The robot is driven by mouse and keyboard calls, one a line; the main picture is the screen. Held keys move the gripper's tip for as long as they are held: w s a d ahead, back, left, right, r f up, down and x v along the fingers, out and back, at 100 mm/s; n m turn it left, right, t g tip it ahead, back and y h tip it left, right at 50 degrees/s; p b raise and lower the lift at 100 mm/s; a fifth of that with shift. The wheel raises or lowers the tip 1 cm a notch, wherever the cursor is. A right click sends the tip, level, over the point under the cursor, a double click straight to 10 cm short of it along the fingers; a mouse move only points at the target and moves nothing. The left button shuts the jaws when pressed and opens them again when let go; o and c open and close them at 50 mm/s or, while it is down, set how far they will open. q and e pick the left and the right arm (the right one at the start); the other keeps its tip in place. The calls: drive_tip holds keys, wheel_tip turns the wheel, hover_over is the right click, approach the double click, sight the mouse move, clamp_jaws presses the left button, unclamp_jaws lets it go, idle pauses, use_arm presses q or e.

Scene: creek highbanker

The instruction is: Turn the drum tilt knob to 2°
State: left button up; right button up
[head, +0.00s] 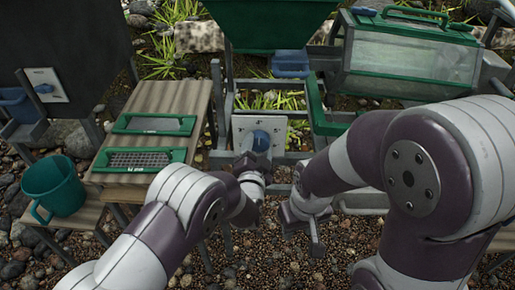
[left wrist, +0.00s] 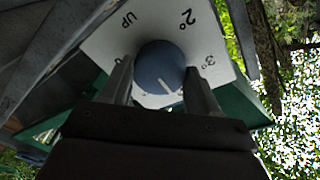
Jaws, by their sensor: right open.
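The drum tilt knob (head: 262,140) is a round blue knob on a white dial plate (head: 243,126) in the middle of the head view. In the left wrist view the knob (left wrist: 160,67) sits between the two fingers of my left gripper (left wrist: 160,82), which meet its sides. Its short white line points to the lower right in that view, away from the 2° label (left wrist: 187,17). The UP and 3° labels also show; the plate's lower part is hidden by the gripper. My right gripper (head: 308,222) is open and empty, to the right of and below the knob.
A wooden bench (head: 188,98) with two green-framed screens stands left of the dial. A green mug (head: 58,187) is on a lower shelf. A green hopper (head: 270,22) is behind, and a clear-sided drum box (head: 410,58) is at upper right. Metal frame bars surround the plate.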

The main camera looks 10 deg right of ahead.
use_arm(q)
drive_tip(key=shift+c, duration=0.7)
drive_tip(key=shift+f, duration=0.1)
